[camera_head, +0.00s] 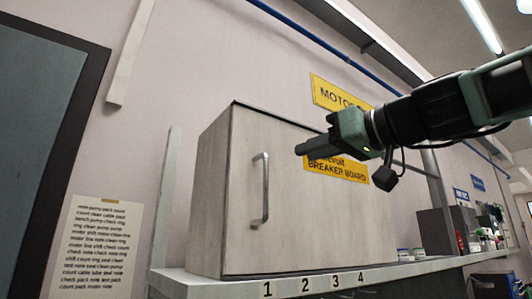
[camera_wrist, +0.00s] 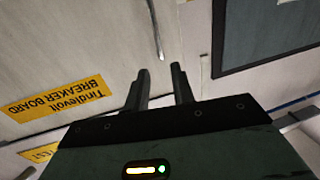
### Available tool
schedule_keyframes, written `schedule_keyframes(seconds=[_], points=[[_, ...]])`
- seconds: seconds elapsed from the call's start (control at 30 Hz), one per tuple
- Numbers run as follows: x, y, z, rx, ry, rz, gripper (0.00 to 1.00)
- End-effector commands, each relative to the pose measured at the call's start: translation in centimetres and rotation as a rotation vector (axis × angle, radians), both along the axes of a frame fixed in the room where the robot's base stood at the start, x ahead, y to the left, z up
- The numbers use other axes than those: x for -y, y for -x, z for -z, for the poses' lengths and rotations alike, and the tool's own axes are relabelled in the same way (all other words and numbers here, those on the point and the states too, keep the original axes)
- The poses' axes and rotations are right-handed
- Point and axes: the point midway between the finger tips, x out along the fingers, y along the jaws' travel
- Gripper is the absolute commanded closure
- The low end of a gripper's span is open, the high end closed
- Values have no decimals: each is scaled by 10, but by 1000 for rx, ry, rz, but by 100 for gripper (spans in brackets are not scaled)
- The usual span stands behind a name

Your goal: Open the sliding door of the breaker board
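The breaker board is a pale grey box (camera_head: 222,215) on a shelf, its door (camera_head: 300,215) shut in the head view. A vertical metal bar handle (camera_head: 265,190) is near the door's left edge. A yellow BREAKER BOARD label (camera_head: 345,171) on the door is partly hidden by my gripper (camera_head: 299,150). My gripper is in front of the door, right of the handle's upper end, apart from it. In the wrist view my gripper (camera_wrist: 161,72) has two separated fingers with nothing between them. The handle (camera_wrist: 154,28) lies beyond the fingertips there, and the label (camera_wrist: 58,97) appears upside down.
The shelf (camera_head: 195,284) carries numbers along its front edge. A yellow sign (camera_head: 335,94) is on the wall above the box. A dark-framed door (camera_head: 45,120) and a paper notice (camera_head: 98,250) are at left. Small containers (camera_head: 410,254) and a grey box (camera_head: 448,230) stand further right.

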Motion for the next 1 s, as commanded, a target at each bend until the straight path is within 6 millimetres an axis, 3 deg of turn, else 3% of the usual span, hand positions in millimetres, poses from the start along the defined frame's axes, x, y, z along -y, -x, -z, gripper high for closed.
schedule_keyframes(seconds=[0.5,0.7,1.0], points=[[-74,-72,-1,-6,0,-2,75],[-86,-85,1,-3,1,-1,75],[-88,-87,2,-2,1,0,75]])
